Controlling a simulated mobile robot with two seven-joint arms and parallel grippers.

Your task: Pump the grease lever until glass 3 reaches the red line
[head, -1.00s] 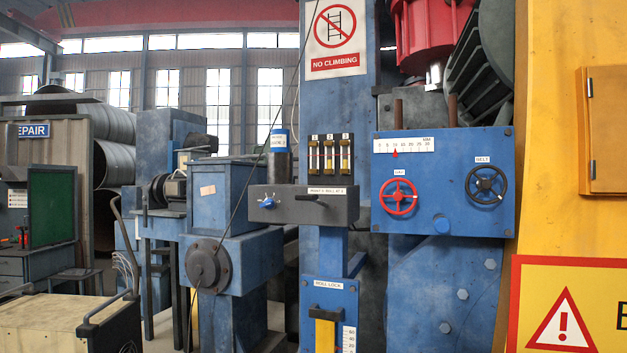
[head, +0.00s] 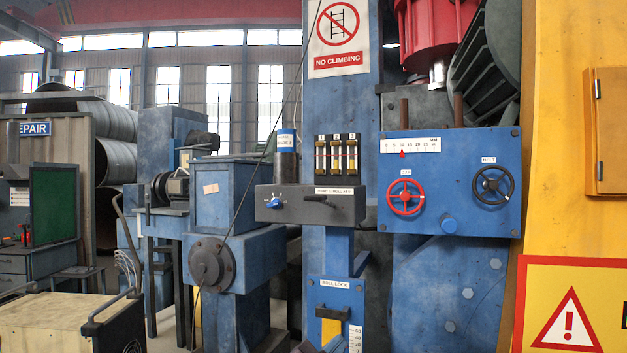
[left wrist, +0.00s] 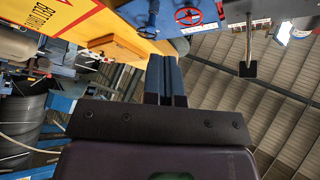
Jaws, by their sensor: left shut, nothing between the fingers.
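The grease lever (head: 318,200) is a short dark handle on the front of a grey pump box (head: 345,208). In the left wrist view the lever (left wrist: 248,60) shows as a rod ending in a dark block. Three small gauge glasses stand in a row above the box, numbered 1 to 3. Glass 3 (head: 352,155) is the rightmost; its fill against the red line is too small to read surely. My left gripper (left wrist: 166,65) is shut and empty, apart from the lever, which lies to its right in the wrist view.
A blue panel (head: 450,222) with a red handwheel (head: 404,197) and a black handwheel (head: 493,185) stands right of the pump box. A blue knob (head: 274,203) sits at the box's left. Below is a roll-lock plate (head: 333,288). A cart (head: 60,320) stands at lower left.

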